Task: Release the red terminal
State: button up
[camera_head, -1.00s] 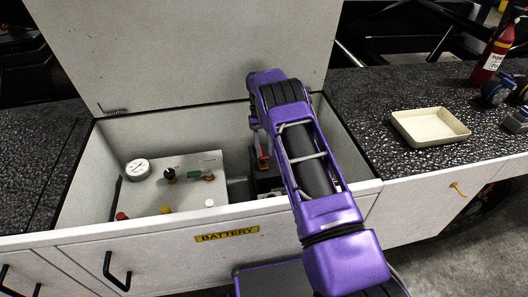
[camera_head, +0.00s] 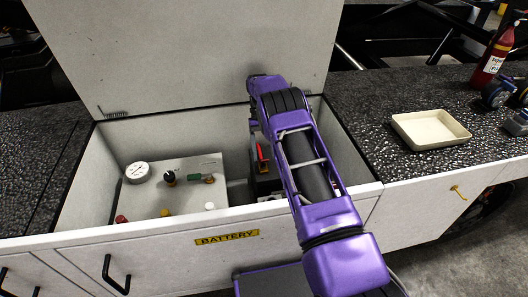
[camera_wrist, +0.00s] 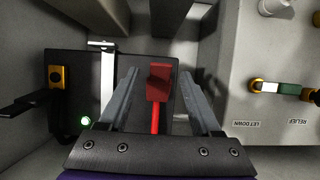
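The red terminal (camera_wrist: 159,82) is a red lever-like clamp with a red stem, standing on the black battery (camera_wrist: 75,68) in the open battery bay. It also shows in the head view (camera_head: 262,158), just left of my arm. My gripper (camera_wrist: 160,73) is open in the wrist view, with one grey finger on each side of the red terminal. A gap shows on both sides, and I see no firm grip. In the head view the fingers are mostly hidden by my purple arm. A black terminal (camera_wrist: 32,103) with an orange part (camera_wrist: 56,77) is at the battery's left.
A grey hydraulic block with a gauge (camera_head: 138,172), knobs and valves stands beside the battery. The bay has close walls and a raised lid (camera_head: 185,50) behind. A cream tray (camera_head: 430,128) and a fire extinguisher (camera_head: 494,58) are on the right counter.

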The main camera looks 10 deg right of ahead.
jog(key=shift+r, duration=0.15)
notch_tip(320, 180, up, 10)
jog(key=p, duration=0.1)
dwell(0.3)
